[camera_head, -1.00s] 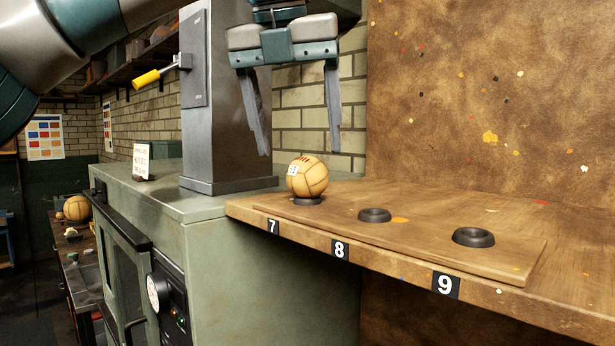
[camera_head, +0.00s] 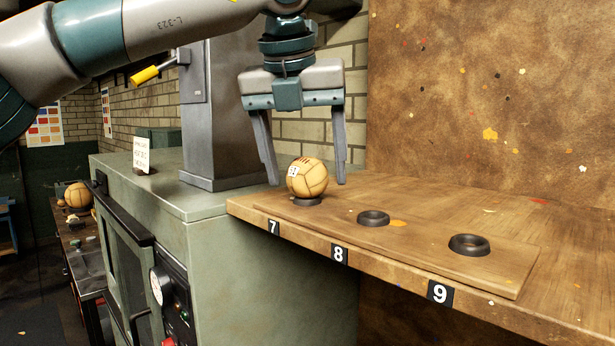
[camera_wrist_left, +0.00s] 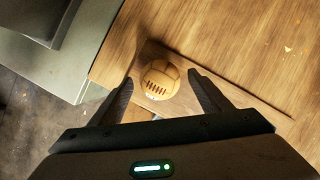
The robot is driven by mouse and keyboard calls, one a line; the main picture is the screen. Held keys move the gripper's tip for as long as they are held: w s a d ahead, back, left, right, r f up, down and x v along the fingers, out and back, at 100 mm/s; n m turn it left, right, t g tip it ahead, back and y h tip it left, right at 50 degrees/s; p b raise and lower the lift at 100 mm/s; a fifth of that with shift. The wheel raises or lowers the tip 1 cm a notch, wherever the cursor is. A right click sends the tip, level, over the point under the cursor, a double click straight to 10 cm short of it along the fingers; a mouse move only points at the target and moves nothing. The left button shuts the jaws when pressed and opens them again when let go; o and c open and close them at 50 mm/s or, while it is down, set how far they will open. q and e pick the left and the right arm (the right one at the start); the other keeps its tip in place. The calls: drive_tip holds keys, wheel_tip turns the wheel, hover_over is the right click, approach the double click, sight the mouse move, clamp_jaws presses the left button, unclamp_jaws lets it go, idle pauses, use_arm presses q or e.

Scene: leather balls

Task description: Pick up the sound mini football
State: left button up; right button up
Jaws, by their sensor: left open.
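A tan panelled mini football (camera_head: 307,177) with dark lacing and a small white tag sits on a dark ring at place 7, at the left end of the wooden shelf. My left gripper (camera_head: 307,182) points down over it, open, with one finger to each side of the ball in the head view. In the left wrist view the ball (camera_wrist_left: 160,80) shows between and just beyond the two open fingertips (camera_wrist_left: 160,84). I cannot tell that either finger touches it. My right gripper is not in view.
Black rings at places 8 (camera_head: 373,218) and 9 (camera_head: 469,245) are empty. A green cabinet (camera_head: 215,235) with a grey column (camera_head: 208,120) stands left of the shelf (camera_head: 560,280). Another tan ball (camera_head: 78,196) sits on a bench at far left.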

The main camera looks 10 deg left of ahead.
sight(306, 158)
use_arm(q)
drive_tip(key=shift+c, duration=0.7)
drive_tip(key=c, duration=1)
drive_tip(key=shift+c, duration=0.2)
drive_tip(key=shift+r, duration=0.15)
drive_tip(key=shift+r+b, duration=0.55)
drive_tip(key=shift+r, duration=0.15)
wheel_tip(306, 158, up, 2)
drive_tip(key=shift+r+b, duration=0.1)
drive_tip(key=shift+b, duration=0.35)
drive_tip(key=d+r+b, duration=0.1)
drive_tip(key=d+r, duration=0.6)
drive_tip(key=d, duration=0.4)
drive_tip(key=shift+s+d, duration=0.4)
drive_tip(key=shift+s, duration=0.05)
drive_tip(key=shift+a+r, duration=0.1)
